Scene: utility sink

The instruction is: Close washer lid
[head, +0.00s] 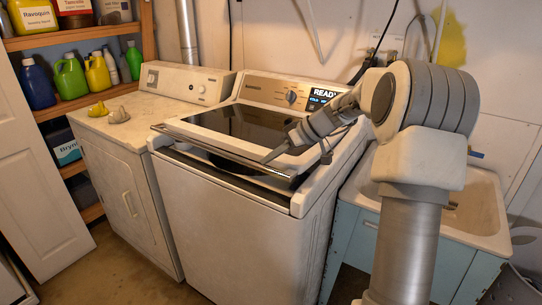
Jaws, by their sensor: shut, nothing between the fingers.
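The washer (245,225) is a white top loader in the middle of the head view. Its lid (235,125), with a dark glass panel and pale frame, lies nearly flat. The lid's front edge sits a little above the body, and a dark gap shows beneath it. My gripper (268,160) is shut and empty, its tip pointing down-left over the lid's front right part. I cannot tell whether the tip touches the lid. My gripper and wrist hide part of the lid's right side.
A dryer (125,190) with two small yellow and grey items stands left of the washer. A utility sink (475,205) stands on the right, partly behind my arm. Shelves with bottles (68,75) and a white door (35,170) are at far left. Floor shows at lower left.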

